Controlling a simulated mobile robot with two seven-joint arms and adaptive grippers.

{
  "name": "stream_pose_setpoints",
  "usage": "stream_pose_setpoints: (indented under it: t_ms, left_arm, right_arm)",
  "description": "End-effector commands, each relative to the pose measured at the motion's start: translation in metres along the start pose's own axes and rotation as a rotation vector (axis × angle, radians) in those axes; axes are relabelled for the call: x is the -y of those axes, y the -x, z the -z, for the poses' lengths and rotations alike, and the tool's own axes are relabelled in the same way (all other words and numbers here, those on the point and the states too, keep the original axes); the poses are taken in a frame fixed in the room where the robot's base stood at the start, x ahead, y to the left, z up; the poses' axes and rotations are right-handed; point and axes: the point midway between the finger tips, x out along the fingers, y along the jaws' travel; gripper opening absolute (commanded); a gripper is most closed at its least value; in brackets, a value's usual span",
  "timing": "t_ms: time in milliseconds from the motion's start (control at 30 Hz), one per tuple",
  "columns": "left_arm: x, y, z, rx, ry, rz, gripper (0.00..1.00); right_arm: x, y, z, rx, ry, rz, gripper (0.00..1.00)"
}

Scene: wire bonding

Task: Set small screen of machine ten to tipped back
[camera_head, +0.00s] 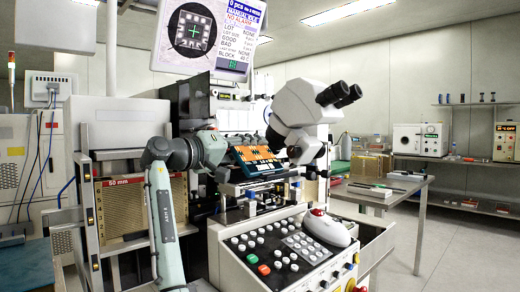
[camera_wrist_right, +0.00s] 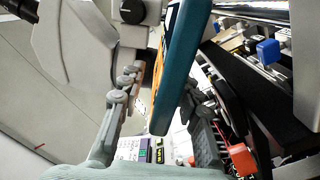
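The small screen (camera_head: 256,157), with an orange display and dark teal frame, sits on the machine below the microscope. Its face shows in the head view, but its exact lean is hard to judge. In the right wrist view, its teal edge (camera_wrist_right: 181,70) runs between my fingers. My right gripper (camera_head: 224,170) is at the screen's left edge, one finger on the display side and one behind. The fingers (camera_wrist_right: 160,112) are apart, with a visible gap on the display side. No machine number can be read. My left gripper is not in view.
The microscope (camera_head: 305,110) stands close right of the screen. A large monitor (camera_head: 205,35) hangs above. A side table (camera_head: 375,195) stands at right, with open floor beyond.

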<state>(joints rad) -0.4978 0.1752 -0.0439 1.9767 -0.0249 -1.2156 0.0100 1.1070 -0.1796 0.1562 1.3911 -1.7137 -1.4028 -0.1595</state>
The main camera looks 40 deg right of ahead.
Motion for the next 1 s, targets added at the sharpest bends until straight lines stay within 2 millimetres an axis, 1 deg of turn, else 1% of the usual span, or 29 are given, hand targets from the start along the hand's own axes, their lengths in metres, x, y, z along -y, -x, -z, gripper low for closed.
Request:
stream_pose_setpoints:
  t_ms: [33, 200, 300, 400, 500, 600, 1000]
  left_arm:
    - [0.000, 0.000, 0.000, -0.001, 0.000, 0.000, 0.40]
    - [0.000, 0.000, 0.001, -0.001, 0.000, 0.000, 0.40]
    - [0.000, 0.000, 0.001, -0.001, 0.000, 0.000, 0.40]
    - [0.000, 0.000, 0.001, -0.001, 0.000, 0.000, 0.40]
    - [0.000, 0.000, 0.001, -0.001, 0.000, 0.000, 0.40]
    - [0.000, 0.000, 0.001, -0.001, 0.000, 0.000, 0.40]
    - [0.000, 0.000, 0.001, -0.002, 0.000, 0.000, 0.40]
  right_arm:
    - [0.001, 0.012, 0.000, -0.002, 0.000, 0.002, 0.33]
    - [0.001, 0.049, 0.000, -0.002, 0.001, 0.002, 0.33]
    - [0.001, 0.067, 0.000, -0.001, 0.001, 0.001, 0.33]
    - [0.001, 0.080, 0.000, -0.002, 0.001, 0.001, 0.33]
    - [0.000, 0.087, 0.000, 0.001, 0.001, -0.001, 0.33]
    - [0.000, 0.090, -0.001, 0.001, 0.001, -0.001, 0.33]
    - [0.000, 0.090, 0.000, 0.000, 0.001, -0.001, 0.33]
